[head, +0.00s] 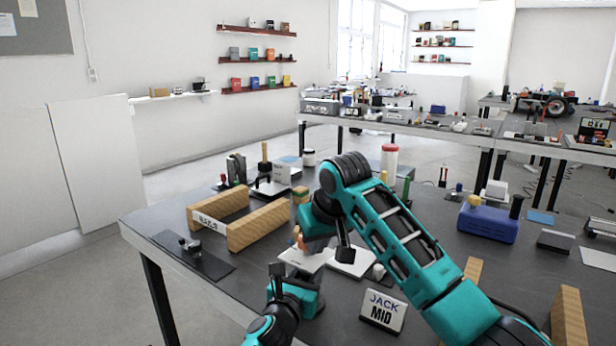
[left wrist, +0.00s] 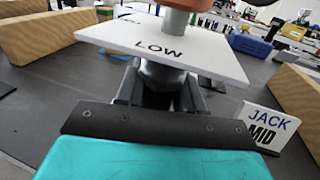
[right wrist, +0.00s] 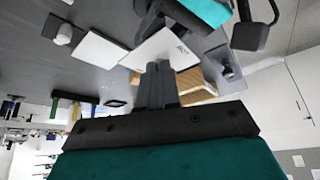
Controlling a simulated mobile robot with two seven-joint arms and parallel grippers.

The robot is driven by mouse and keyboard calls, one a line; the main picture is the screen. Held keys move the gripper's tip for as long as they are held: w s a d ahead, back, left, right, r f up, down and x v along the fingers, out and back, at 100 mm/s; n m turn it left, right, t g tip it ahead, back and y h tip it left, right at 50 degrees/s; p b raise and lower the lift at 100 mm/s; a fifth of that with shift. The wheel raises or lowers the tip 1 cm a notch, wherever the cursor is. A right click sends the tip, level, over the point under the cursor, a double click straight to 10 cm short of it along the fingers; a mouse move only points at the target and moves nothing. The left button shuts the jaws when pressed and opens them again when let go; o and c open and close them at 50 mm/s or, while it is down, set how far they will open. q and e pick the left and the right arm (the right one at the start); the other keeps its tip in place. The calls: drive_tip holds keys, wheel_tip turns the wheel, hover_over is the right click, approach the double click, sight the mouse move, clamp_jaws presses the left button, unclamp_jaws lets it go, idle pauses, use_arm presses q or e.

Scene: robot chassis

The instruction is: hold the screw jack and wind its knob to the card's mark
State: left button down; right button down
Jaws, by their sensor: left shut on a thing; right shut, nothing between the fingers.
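The screw jack has a white plate marked LOW (left wrist: 165,46) in the left wrist view. Its post rises through the plate to an orange knob (head: 298,238), partly hidden in the head view. My left gripper (left wrist: 160,92) is shut on the jack's grey body under the plate. My right gripper (right wrist: 160,78) is shut and empty, close to the jack's plate, which also shows in the right wrist view (right wrist: 160,47). Whether its fingers touch the knob is hidden. A white card (head: 383,310) reads JACK MID and stands to the right of the jack.
A second white plate (head: 351,262) lies right of the jack, with a small grey-white piece (head: 379,271) beside it. A blue box (head: 489,222) is at the right.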

drive_tip(key=shift+s+a, duration=0.1)
drive_tip(key=shift+a, duration=0.05)
idle(0.3)
drive_tip(key=shift+s, duration=0.25)
wheel_tip(320, 180, up, 6)
drive_tip(key=shift+d, duration=0.2)
wheel_tip(320, 180, down, 6)
drive_tip(key=shift+w+d, duration=0.25)
drive_tip(key=shift+w, duration=0.1)
idle(0.8)
drive_tip(key=shift+w, duration=0.15)
idle(0.5)
